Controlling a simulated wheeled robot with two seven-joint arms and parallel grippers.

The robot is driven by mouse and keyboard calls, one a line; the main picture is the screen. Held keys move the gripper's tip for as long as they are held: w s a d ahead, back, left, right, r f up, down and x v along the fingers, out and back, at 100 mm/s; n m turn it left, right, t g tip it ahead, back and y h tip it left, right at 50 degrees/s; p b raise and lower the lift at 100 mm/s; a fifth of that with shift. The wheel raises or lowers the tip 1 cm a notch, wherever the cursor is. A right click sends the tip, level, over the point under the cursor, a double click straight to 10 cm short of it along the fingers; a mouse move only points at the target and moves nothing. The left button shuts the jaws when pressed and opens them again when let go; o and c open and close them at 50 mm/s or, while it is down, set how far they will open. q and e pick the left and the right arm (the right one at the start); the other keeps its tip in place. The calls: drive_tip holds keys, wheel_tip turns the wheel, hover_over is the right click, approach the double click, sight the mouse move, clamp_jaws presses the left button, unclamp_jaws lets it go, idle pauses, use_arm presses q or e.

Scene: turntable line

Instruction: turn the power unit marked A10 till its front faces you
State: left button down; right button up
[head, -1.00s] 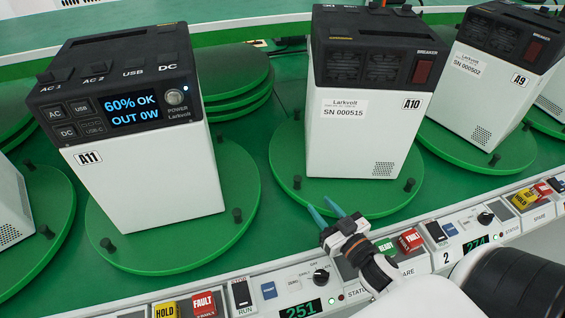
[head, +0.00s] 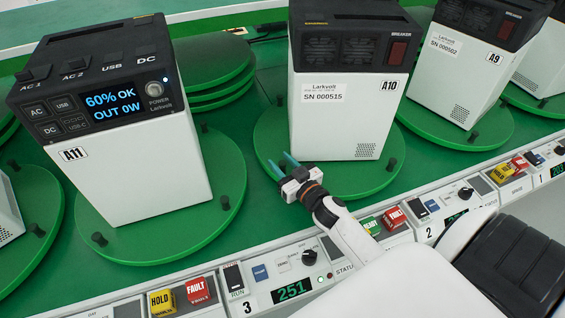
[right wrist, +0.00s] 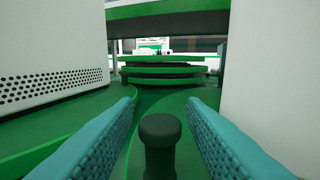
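The power unit marked A10 (head: 340,110) is a white box with a dark top, upright on a round green turntable (head: 345,178). The face towards me has a red breaker switch, fans, a serial label and a vent; no screen shows on it. My right gripper (head: 288,160) is at the turntable's near left edge. In the right wrist view its teal fingers (right wrist: 160,135) are open, either side of a black peg (right wrist: 160,140). I cannot tell if they touch it. In the head view the gripper hides this peg. My left gripper is not in view.
Unit A11 (head: 130,170) stands at left on its own turntable, its lit screen towards me. Unit A9 (head: 460,75) stands at right. Stacked green discs (head: 215,75) lie behind. A control panel strip (head: 245,285) with buttons and knobs runs along the front.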

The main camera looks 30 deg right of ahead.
clamp_jaws()
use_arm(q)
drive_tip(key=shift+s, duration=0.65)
